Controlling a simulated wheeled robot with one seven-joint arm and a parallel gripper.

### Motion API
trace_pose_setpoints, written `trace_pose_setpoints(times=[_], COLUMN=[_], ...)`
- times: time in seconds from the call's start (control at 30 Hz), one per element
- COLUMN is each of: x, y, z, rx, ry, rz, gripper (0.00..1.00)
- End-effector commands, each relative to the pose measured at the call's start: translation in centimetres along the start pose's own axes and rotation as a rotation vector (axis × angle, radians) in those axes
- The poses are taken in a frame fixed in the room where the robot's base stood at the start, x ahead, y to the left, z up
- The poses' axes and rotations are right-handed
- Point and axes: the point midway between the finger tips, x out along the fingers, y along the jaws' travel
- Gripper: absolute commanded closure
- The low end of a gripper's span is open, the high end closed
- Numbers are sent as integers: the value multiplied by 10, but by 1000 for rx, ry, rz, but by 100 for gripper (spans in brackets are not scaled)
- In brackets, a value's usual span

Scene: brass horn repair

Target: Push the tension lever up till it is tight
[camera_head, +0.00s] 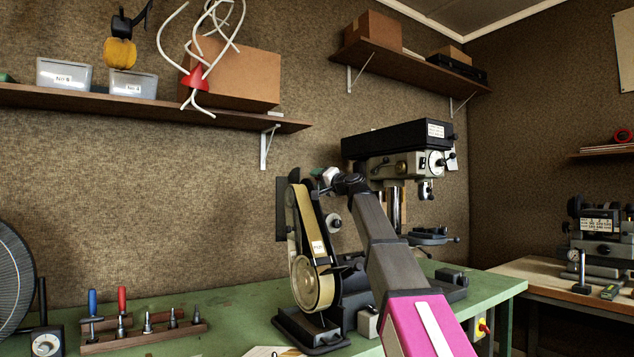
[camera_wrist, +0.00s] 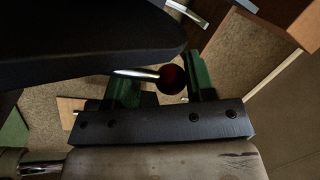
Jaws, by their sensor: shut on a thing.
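The belt grinder (camera_head: 318,248) stands on the green bench with its tan belt running up at a slant. The tension lever shows in the wrist view as a bright metal rod (camera_wrist: 138,73) ending in a dark red ball knob (camera_wrist: 173,80). My gripper (camera_wrist: 163,82) has green fingers on both sides of the knob and is shut on it. A dark, smooth part covers the upper left of that view. In the head view my gripper (camera_head: 327,178) is at the top of the grinder, small and partly hidden; the lever cannot be made out there.
A drill press (camera_head: 398,150) stands close behind and right of my arm. A wooden tool rack (camera_head: 145,335) lies at the bench's left. A wall shelf (camera_head: 150,105) with a cardboard box (camera_head: 232,75) is above left.

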Motion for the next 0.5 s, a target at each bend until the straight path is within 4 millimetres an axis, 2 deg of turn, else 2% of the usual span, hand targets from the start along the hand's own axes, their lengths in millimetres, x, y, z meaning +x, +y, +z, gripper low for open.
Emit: trace_pose_setpoints(times=[0.03, 0.5], x=[-7, -45], y=[0, -4], z=[6, 12], rx=[4, -63], ry=[10, 190], rz=[-26, -295], gripper=[93, 93])
